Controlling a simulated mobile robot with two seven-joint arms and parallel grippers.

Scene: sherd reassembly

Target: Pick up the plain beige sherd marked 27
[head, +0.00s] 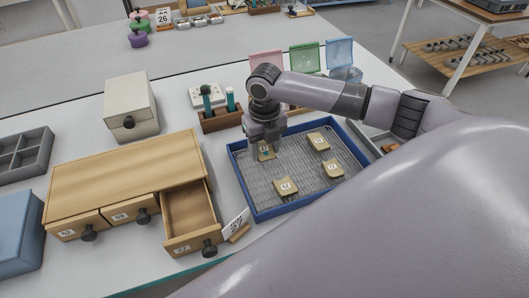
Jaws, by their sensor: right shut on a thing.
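My right gripper (265,146) reaches down into the left back part of a blue-rimmed tray (256,212) with a mesh floor. It is shut on a beige sherd (267,155), partly hidden by the fingers. I cannot read that sherd's mark for sure, nor tell whether it is clear of the mesh. Three other beige sherds with white number labels lie apart in the tray: one at the back (318,142), one at the right (333,168) and one at the front (286,187). Their numbers are too small to read surely. My left gripper is not in view.
A wooden drawer cabinet (125,170) stands left of the tray, its right drawer (190,215) open, with a tilted number card (237,224) beside it. Pink, green and blue lidded boxes (305,58) are at the back.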

